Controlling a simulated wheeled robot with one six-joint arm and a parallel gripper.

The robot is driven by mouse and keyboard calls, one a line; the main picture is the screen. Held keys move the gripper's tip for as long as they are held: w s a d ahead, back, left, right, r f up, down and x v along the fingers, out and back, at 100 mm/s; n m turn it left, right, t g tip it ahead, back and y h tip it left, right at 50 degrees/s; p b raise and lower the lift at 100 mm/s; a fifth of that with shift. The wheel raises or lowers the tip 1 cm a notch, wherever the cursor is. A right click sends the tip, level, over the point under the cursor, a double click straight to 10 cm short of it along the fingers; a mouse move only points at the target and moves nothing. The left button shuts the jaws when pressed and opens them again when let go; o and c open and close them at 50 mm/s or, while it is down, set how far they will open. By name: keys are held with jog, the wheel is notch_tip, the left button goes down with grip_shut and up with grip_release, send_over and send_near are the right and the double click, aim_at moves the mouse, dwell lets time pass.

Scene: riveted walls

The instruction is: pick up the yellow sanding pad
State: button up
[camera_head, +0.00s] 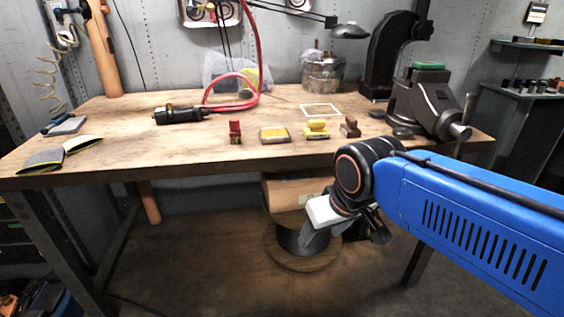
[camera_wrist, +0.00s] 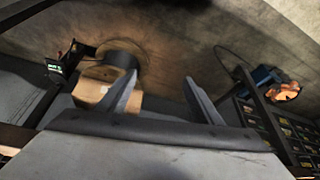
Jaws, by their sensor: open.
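A low block with a yellow top (camera_head: 274,134) lies on the workbench (camera_head: 200,148) near the middle of its front part. Just right of it is a second yellow block (camera_head: 317,129) with a raised, handle-like top. I cannot tell for sure which one is the yellow sanding pad. My gripper (camera_wrist: 162,77) is open with nothing between its fingers. In the head view it hangs in front of the bench, below the level of its top, right of centre. Neither block shows in the wrist view; it shows the floor and a cardboard box (camera_wrist: 98,92).
A red object (camera_head: 235,132) and a brown block (camera_head: 350,127) flank the yellow blocks. A vise (camera_head: 428,100) stands at the right end. A black tool (camera_head: 180,114) with a red hose (camera_head: 258,50) lies behind. Yellow-and-grey pieces (camera_head: 42,160) lie at the left front.

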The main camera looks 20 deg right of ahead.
jog(key=w+d+r+m+g, duration=0.1)
jog(key=w+d+r+m, duration=0.1)
jog(key=w+r+m, duration=0.5)
notch_tip(320, 180, up, 23)
jog(key=m+g, duration=0.4)
jog(key=m, duration=1)
send_over(317, 120)
notch_tip(317, 120, down, 17)
jog(key=shift+s+f, duration=0.1)
jog(key=shift+f, duration=0.1)
jog(key=c, duration=1.3)
jog(key=shift+r, duration=0.1)
